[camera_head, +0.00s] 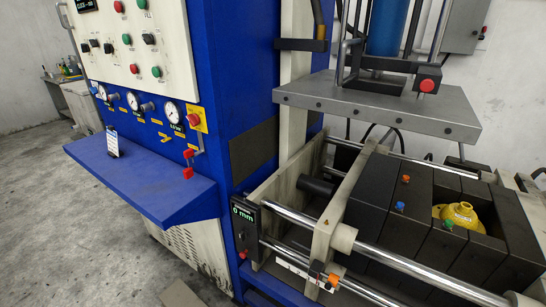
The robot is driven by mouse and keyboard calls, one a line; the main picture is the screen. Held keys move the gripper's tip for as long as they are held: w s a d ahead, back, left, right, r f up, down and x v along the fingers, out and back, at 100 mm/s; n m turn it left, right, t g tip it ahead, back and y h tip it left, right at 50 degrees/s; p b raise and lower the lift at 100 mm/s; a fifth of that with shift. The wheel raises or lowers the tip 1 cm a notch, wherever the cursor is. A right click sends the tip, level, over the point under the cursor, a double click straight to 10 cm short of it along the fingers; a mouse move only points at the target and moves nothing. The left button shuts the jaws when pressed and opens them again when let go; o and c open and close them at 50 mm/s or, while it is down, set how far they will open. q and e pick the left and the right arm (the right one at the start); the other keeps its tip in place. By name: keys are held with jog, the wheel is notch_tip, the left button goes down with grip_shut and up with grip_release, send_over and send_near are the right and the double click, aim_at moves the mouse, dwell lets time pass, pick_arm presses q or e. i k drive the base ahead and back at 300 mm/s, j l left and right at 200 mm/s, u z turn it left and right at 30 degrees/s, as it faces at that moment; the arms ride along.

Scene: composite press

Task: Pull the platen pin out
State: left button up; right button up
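I cannot tell for certain which part is the platen pin. A grey platen-like plate (375,104) hangs at the upper right, with a red round knob (427,86) on a black block at its top edge. Below it, dark blocks (385,190) sit between chrome rods, with small orange (405,179) and blue (398,207) pegs on top. Another orange-ended part (333,280) is at the lower rod. A yellow domed part (459,214) sits in a recess among the blocks. Neither of my grippers can be made out in this view.
A blue press cabinet (240,70) with a control panel and gauges (172,112) stands at left centre. A blue shelf (140,178) juts out from it. A small display (242,216) reads "0 mm". Grey floor (60,240) at the left is clear.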

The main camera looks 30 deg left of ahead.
aim_at(242, 254)
jog(key=u, duration=1.15)
